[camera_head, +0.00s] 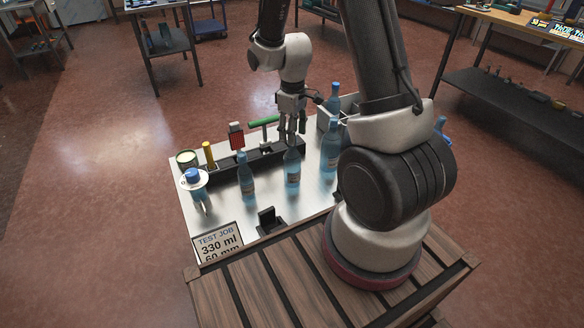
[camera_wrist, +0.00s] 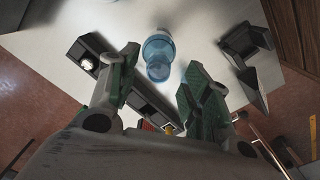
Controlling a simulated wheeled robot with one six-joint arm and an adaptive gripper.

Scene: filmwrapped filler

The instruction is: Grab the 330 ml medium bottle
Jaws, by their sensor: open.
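Several blue bottles with labels stand on a pale metal worktop (camera_head: 222,222). The middle one of the front row, apparently the medium bottle (camera_head: 292,172), stands upright between a shorter bottle (camera_head: 246,178) on the left and a taller bottle (camera_head: 330,148) on the right. My gripper (camera_head: 291,138) points down at the medium bottle's top, fingers apart. In the wrist view a blue bottle (camera_wrist: 158,52) shows from above, just beyond the gap of my open gripper (camera_wrist: 160,84). No finger visibly presses on it.
A black trough (camera_head: 225,171) lies behind the front row, with a green-handled tool (camera_head: 263,121) near it. Another bottle (camera_head: 334,98) stands at a grey box behind. A white-collared bottle (camera_head: 194,180) stands left.

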